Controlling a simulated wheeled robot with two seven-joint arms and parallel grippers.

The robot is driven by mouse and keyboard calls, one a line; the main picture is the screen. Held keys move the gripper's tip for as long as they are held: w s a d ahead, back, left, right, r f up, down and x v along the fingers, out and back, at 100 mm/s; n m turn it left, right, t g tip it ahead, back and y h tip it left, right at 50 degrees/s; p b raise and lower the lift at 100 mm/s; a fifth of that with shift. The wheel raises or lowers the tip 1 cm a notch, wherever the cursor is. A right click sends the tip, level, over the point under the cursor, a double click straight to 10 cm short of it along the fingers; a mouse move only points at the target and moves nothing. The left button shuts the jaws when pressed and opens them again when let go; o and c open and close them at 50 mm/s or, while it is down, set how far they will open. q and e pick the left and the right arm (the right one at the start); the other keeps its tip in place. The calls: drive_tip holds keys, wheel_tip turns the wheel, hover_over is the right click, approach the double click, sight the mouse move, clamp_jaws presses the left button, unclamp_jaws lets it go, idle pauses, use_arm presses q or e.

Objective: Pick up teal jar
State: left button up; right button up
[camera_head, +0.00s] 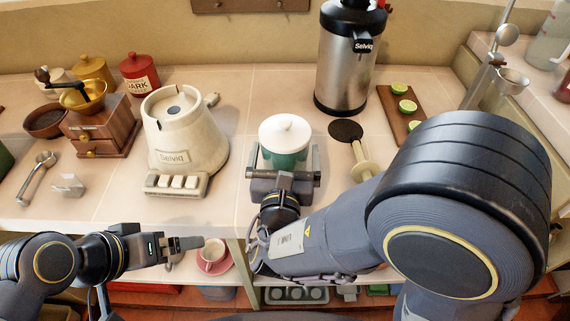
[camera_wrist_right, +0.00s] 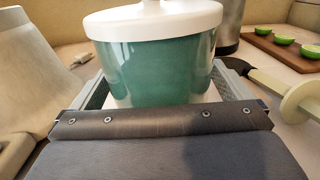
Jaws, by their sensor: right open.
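The teal jar (camera_head: 286,158) has a white lid with a round knob and stands upright on the counter in the head view. It fills the upper middle of the right wrist view (camera_wrist_right: 158,66). My right gripper (camera_head: 284,155) is open, with one finger on each side of the jar. In the right wrist view a small gap seems to show between each finger and the jar; contact is hard to judge. The jar's lower part is partly hidden behind the gripper body. My left gripper (camera_head: 192,242) is low at the left, by the counter's front edge, and looks empty.
A cream Selviq appliance (camera_head: 184,130) stands left of the jar and a steel Selviq machine (camera_head: 347,60) behind it to the right. A pale-handled tool (camera_head: 359,158) lies close on the right. A board (camera_head: 396,115) holds limes. A cup (camera_head: 212,252) sits below the counter.

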drive_tip(key=shift+w, duration=0.1)
drive_tip(key=shift+c, duration=0.2)
drive_tip(key=c, duration=1.2)
drive_tip(key=shift+c, duration=1)
drive_tip(key=shift+r, duration=0.1)
